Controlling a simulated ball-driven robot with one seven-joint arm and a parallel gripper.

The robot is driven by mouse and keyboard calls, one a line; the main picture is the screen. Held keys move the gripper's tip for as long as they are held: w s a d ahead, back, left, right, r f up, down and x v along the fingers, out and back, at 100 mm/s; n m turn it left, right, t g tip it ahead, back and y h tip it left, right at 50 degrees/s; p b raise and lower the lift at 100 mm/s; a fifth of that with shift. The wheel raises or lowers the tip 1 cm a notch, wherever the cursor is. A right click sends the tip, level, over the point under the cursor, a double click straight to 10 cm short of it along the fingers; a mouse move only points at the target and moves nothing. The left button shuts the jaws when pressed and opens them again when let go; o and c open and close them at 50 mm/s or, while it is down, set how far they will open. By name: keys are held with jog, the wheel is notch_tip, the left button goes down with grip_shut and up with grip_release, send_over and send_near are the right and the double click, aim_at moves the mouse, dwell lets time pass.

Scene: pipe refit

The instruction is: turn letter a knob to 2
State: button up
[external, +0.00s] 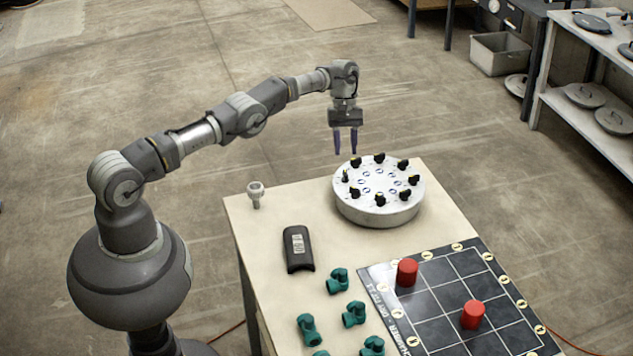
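A round white drum (380,212) stands at the far end of the table. Several black knobs with yellowish marks ring its top, around small blue-and-white markings. The letters and numbers are too small to read, so I cannot tell which knob is letter a or where it points. My gripper (346,152) points down with its two dark fingers apart and nothing between them. In the picture it is just above the drum's far left edge, near a black knob (356,162). It appears apart from the knobs.
A dark gridded board (437,333) with two red cylinders (407,272) lies at the table's right front. Teal pipe fittings (338,281), a black device (298,249) and a pale fitting (256,194) sit on the tabletop (262,240). A shelf (590,108) stands back right.

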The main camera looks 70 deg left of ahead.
notch_tip(320, 180, up, 2)
jog(key=shift+r+p, duration=0.2)
jog(key=shift+p, duration=0.4)
